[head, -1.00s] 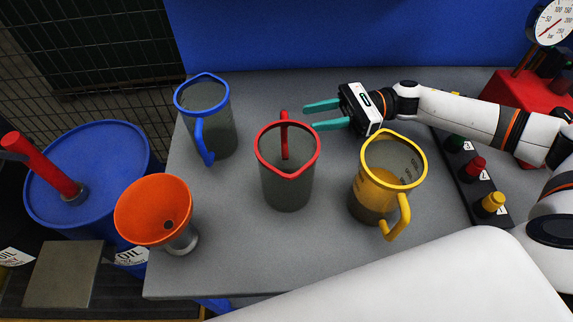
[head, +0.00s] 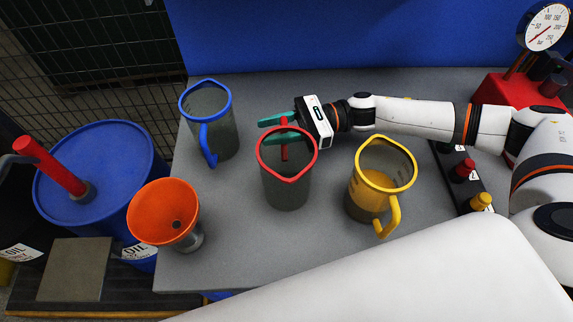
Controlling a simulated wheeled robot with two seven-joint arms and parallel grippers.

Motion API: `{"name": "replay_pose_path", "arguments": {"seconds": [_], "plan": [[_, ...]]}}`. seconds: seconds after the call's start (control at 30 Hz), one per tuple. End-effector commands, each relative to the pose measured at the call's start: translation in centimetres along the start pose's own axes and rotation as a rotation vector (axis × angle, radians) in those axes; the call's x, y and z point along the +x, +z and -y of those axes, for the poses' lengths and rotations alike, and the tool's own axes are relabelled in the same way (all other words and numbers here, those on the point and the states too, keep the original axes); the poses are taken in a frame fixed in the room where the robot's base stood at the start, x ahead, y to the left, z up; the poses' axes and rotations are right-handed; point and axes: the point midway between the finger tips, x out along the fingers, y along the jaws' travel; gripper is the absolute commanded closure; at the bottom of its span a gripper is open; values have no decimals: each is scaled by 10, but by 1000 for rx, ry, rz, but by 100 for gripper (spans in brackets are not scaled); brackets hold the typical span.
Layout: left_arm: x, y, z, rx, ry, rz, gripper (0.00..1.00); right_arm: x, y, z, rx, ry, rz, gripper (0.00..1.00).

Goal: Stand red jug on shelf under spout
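The red jug (head: 287,182), grey and see-through with a red rim, stands upright on the grey bench. Its red handle (head: 284,122) is on the far side, away from me. My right gripper (head: 276,129) is behind the jug at the handle, its teal fingers apart, one on the far side and one near the rim. The handle appears between the fingers; contact cannot be told. The near finger is partly hidden by the jug. My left gripper is not in view. I cannot make out a spout or its shelf.
A blue-rimmed jug (head: 208,132) stands left of the red jug, and a yellow-rimmed jug (head: 364,202) with amber liquid stands right. An orange funnel (head: 160,212) is at the bench's left edge, beside a blue drum (head: 98,170). A gauge (head: 547,27) and knobs are at right.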

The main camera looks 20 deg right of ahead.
Motion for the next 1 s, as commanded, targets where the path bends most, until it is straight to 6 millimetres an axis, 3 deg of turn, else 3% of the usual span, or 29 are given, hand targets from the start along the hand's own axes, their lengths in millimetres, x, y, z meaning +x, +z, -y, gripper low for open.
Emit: {"name": "replay_pose_path", "arguments": {"seconds": [0.03,0.2,0.23,0.63,1.0], "plan": [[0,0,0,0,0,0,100,0,0,0,0,0,0,71],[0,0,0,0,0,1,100,0,0,0,1,0,0,99],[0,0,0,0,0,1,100,0,0,0,1,0,0,100],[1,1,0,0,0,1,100,0,-6,0,0,0,-1,100],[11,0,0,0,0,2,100,0,-74,0,-6,-2,-2,100]]}}
